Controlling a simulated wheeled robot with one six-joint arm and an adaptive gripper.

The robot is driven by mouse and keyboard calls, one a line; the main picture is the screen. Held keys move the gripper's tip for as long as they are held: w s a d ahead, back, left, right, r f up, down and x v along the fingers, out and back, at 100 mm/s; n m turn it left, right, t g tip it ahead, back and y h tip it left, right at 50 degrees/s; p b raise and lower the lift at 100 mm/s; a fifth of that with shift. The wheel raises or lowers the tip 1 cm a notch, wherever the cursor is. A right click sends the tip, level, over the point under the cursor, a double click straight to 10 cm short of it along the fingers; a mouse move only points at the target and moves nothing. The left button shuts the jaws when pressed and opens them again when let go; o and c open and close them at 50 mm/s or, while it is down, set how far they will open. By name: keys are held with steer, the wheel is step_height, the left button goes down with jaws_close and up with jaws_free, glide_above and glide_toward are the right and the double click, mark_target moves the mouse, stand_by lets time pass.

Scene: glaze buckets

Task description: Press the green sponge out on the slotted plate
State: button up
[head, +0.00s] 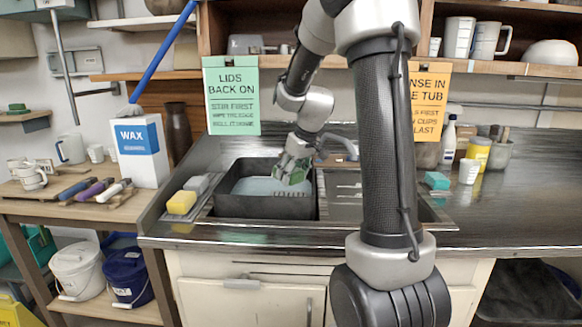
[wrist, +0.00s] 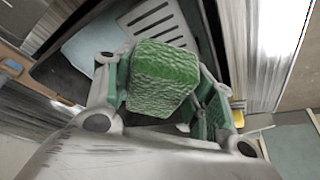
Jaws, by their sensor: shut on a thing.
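My gripper (head: 293,168) is over the right part of a dark tub set in the sink (head: 245,207). It is shut on the green sponge (wrist: 163,77), which sits between the two green-padded fingers in the wrist view. The light slotted plate (wrist: 158,22) shows beyond the sponge in the wrist view, with dark parallel slots. The sponge hides part of the plate, and I cannot tell whether the two touch. Pale blue liquid (head: 255,186) lies in the tub beside the plate.
A yellow sponge (head: 181,203) and a grey block (head: 197,184) lie left of the tub. A teal block (head: 437,181) and a white cup (head: 469,171) stand on the counter at right. A wax box (head: 142,150) stands at left. The right counter is mostly clear.

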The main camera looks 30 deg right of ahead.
steer(key=shift+f, duration=2.45)
steer(key=shift+f, duration=0.3)
steer(key=shift+s+a+f, duration=0.1)
steer(key=shift+f, duration=0.35)
steer(key=shift+r, duration=3.65)
